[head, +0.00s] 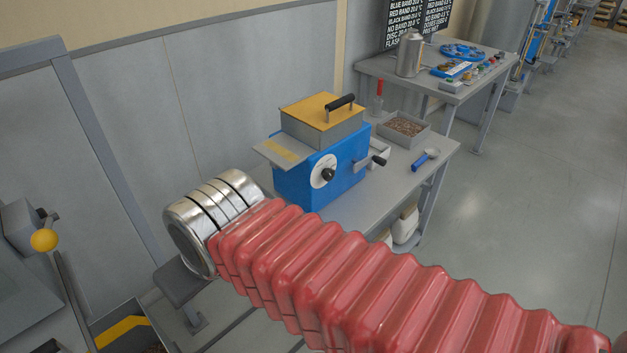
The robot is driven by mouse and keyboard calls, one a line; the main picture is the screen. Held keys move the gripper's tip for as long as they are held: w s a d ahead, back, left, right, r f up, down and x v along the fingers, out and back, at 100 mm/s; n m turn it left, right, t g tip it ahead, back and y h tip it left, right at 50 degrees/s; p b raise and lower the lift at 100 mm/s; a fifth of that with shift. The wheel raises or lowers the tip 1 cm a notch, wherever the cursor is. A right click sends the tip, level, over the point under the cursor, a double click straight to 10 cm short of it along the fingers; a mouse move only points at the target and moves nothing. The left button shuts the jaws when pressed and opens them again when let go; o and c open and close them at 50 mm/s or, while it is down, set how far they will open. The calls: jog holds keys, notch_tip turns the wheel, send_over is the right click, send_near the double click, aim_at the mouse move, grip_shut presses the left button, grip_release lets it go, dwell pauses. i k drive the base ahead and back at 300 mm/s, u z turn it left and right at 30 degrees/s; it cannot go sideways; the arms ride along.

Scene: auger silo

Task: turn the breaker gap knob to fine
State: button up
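The breaker is a blue box (310,190) with a grey hopper and a yellow lid with a black handle, standing on a grey table. On its front is a round white dial (318,181) with a black knob (328,174) at its middle. The dial's markings are too small to read, so I cannot tell the knob's setting. My arm, in a red ribbed sleeve with a silver metal section, crosses the foreground below and left of the breaker. My gripper's fingers are not visible. No part of my arm appears to touch the knob.
A crank with a black grip (379,160) sticks out on the breaker's right. Right of it are an open tray of brown grains (404,129) and a blue-handled scoop (426,159). A second table (385,69) holds a metal canister. The floor at right is clear.

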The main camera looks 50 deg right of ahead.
aim_at(328, 174)
jog(key=u, duration=0.65)
jog(key=k, duration=1.1)
jog(key=z, duration=0.8)
jog(key=i, duration=1)
jog(key=z, duration=0.1)
